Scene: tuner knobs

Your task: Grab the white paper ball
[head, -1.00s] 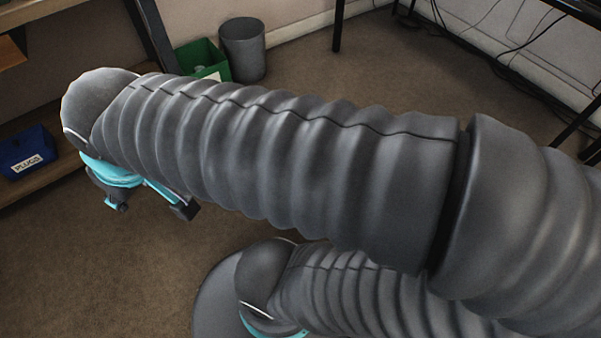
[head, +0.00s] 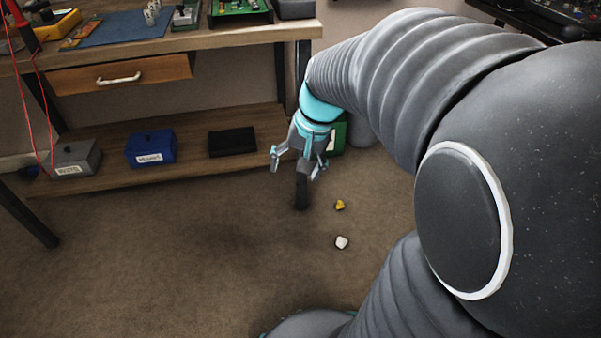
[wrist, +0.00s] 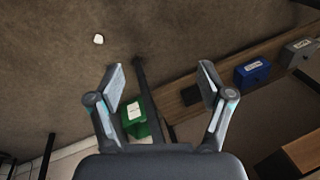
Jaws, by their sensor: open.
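The white paper ball (head: 341,242) lies on the brown carpet, in the lower middle of the head view. It also shows in the wrist view (wrist: 98,39), at the upper left, outside the span of the fingers. My gripper (head: 296,168) points down near the front right leg of the workbench, with its fingers spread. It is above the floor and apart from the ball, up and left of it in the head view. In the wrist view both fingers (wrist: 161,78) are wide apart with nothing between their pads.
A small yellow crumpled piece (head: 340,204) lies just beyond the white ball. The dark bench leg (head: 301,192) stands close to my gripper. A green bin (wrist: 136,118) is beside the bench. The lower shelf holds a blue box (head: 151,147) and others. Carpet left of the ball is clear.

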